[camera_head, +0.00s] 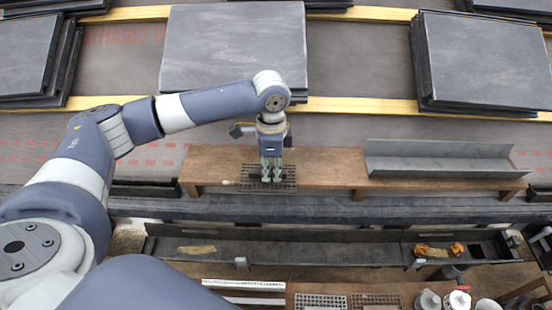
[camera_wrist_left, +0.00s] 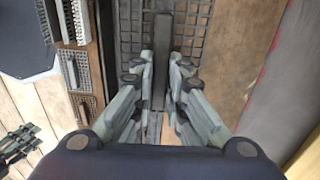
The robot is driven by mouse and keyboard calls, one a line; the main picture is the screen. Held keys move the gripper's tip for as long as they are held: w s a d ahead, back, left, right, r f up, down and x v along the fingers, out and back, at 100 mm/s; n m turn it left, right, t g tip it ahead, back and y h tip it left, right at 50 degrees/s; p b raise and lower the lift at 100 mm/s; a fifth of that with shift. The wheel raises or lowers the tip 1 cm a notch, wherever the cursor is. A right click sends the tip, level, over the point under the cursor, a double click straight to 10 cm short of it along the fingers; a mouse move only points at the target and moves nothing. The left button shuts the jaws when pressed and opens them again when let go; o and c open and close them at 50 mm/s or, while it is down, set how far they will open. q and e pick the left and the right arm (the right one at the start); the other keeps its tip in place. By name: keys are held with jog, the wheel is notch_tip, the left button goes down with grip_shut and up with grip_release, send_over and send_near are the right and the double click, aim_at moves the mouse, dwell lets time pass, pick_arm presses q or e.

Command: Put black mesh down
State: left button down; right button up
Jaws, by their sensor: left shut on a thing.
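The black mesh (camera_head: 250,172) is a flat dark grid at the left part of the wooden plank (camera_head: 325,165). My left gripper (camera_head: 271,179) points down over it and is shut on it. In the left wrist view, the fingers (camera_wrist_left: 160,95) close on a dark upright bar running along the middle of the mesh (camera_wrist_left: 194,32). The grid spreads to both sides of the bar, with brown wood to its right. I cannot tell whether the mesh touches the plank or hangs just above it. My right gripper is not in view.
A grey metal channel (camera_head: 440,160) lies on the plank's right part; bare wood lies between it and the mesh. Stacked dark slates (camera_head: 235,45) lie on the roof behind. Below are a gutter (camera_head: 330,253), an orange-ended tool (camera_head: 440,250) and other grids (camera_head: 320,301).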

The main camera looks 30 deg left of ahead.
pick_arm(q)
jog(key=w+a, duration=0.1)
jog(key=w, duration=0.1)
jog(key=w+a+b, duration=0.1)
jog(key=w, duration=0.1)
jog(key=w+a, duration=0.1)
jog(key=w, duration=0.1)
jog(key=shift+w+f, duration=0.35)
jog(key=shift+w, duration=0.05)
jog(key=shift+w+a+b, duration=0.2)
jog(key=shift+w+b, duration=0.15)
jog(key=shift+w, duration=0.2)
notch_tip(320, 180, down, 4)
jog(key=shift+w+r+b, duration=0.1)
jog(key=shift+r+b, duration=0.15)
jog(key=shift+b, duration=0.45)
jog(key=shift+f, duration=0.1)
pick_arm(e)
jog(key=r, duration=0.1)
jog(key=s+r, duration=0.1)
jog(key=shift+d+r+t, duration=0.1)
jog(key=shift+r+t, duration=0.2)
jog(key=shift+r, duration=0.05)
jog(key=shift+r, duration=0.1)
pick_arm(q)
jog(key=c, duration=1.6)
grip_release()
jog(key=shift+f, duration=0.1)
